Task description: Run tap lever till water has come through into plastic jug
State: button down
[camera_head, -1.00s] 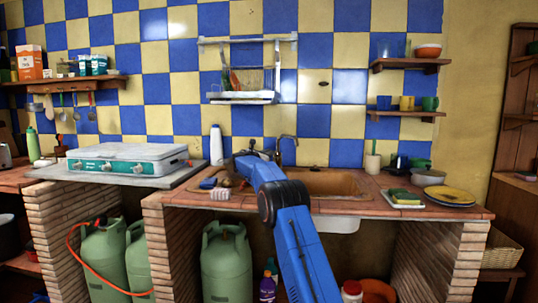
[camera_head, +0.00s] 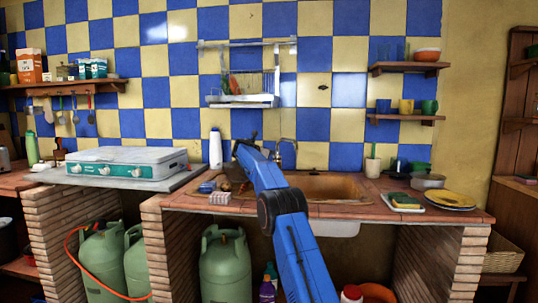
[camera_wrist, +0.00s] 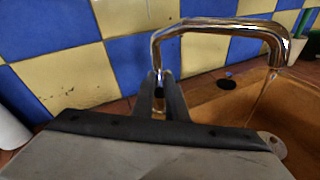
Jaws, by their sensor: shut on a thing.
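The chrome tap (camera_head: 283,142) stands at the back of the brown sink (camera_head: 335,188); in the wrist view its spout (camera_wrist: 215,24) arches right over the basin. My gripper (camera_wrist: 161,84) is shut on the tap lever (camera_wrist: 159,76), at the tap's left end; the fingers hide most of the lever. A thin pale streak (camera_wrist: 263,92) below the spout's mouth may be running water, but I cannot be sure. I cannot make out a plastic jug in either view. In the head view my arm hides the left part of the sink and the gripper's fingertips are hard to see.
A white bottle (camera_head: 215,149) stands left of my arm, beside the stove (camera_head: 127,160). A sponge (camera_head: 401,199) and yellow plates (camera_head: 449,195) lie right of the sink. A dish rack (camera_head: 243,100) hangs above. A round drain (camera_wrist: 271,143) shows in the basin.

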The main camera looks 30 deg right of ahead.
jog(key=c, duration=1.8)
grip_release()
jog(key=shift+o, duration=0.2)
jog(key=shift+s, duration=0.1)
jog(key=v, duration=1.7)
jog(key=shift+s+a, duration=0.1)
